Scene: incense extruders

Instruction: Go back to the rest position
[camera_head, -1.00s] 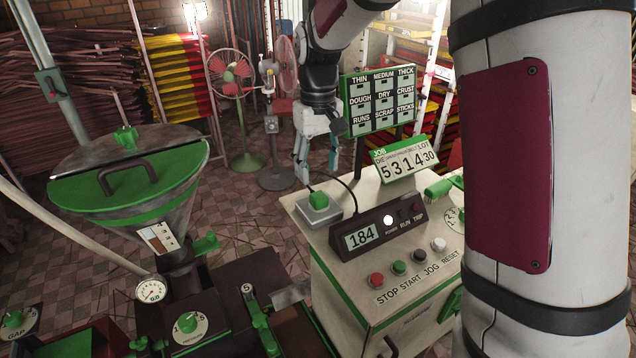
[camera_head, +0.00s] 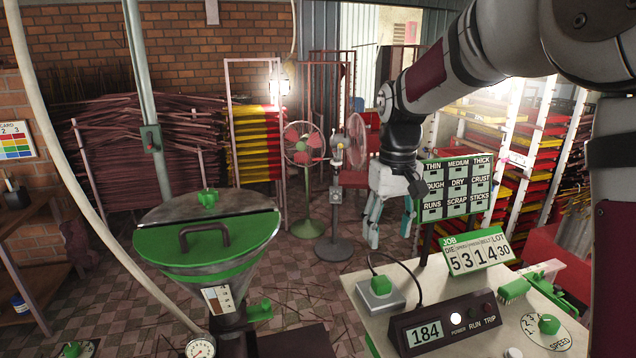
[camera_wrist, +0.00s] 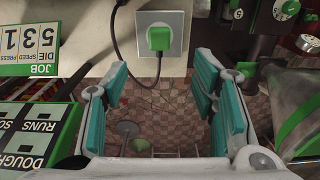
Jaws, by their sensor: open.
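My gripper (camera_head: 391,222) hangs pointing down behind the control cabinet, to the left of the green sorting board. Its teal-padded fingers stand apart with nothing between them. In the wrist view my gripper (camera_wrist: 165,110) is open, with the brick-patterned floor showing between the fingers.
The control cabinet (camera_head: 480,335) carries a display box (camera_head: 440,325) reading 184 and a JOB sign (camera_head: 476,256). The sorting board (camera_head: 458,190) stands close to my gripper. A green-lidded hopper (camera_head: 207,240) is at left. Two fans (camera_head: 304,146) (camera_head: 355,150) stand behind. Racks fill the right.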

